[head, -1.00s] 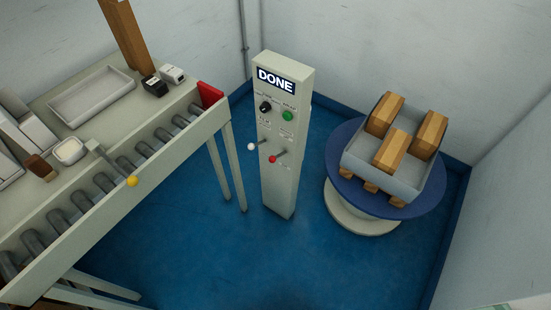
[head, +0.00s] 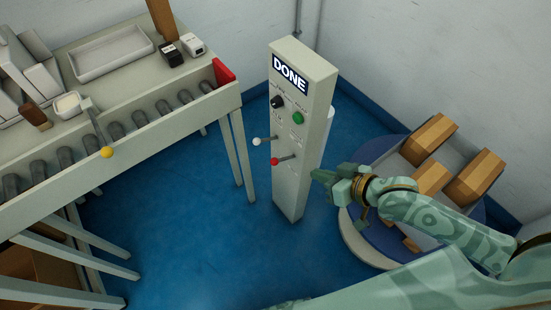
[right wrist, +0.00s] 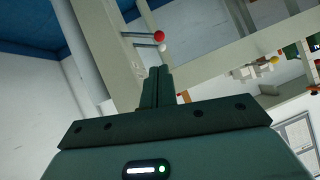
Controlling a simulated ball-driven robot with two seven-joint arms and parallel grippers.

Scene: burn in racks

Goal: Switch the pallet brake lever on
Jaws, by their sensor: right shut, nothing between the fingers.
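A grey control post (head: 312,140) with a DONE display stands in the middle of the head view. A white-knobbed lever (head: 257,141) and a red-knobbed lever (head: 275,161) stick out from its face. Their labels are too small to read, so I cannot tell which is the pallet brake. My right gripper (head: 318,178) is shut and empty, just right of the post and apart from both knobs. In the right wrist view its fingers (right wrist: 157,86) point toward the red knob (right wrist: 159,36) and the white knob (right wrist: 162,47), which lie beyond the tips. My left gripper is not seen.
A roller conveyor (head: 140,140) with a yellow-knobbed lever (head: 106,152) stands at left. A round blue turntable (head: 368,216) with a grey crate of wooden blocks is at right, partly behind my right arm. A black dial (head: 277,102) and green button (head: 297,118) sit above the levers.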

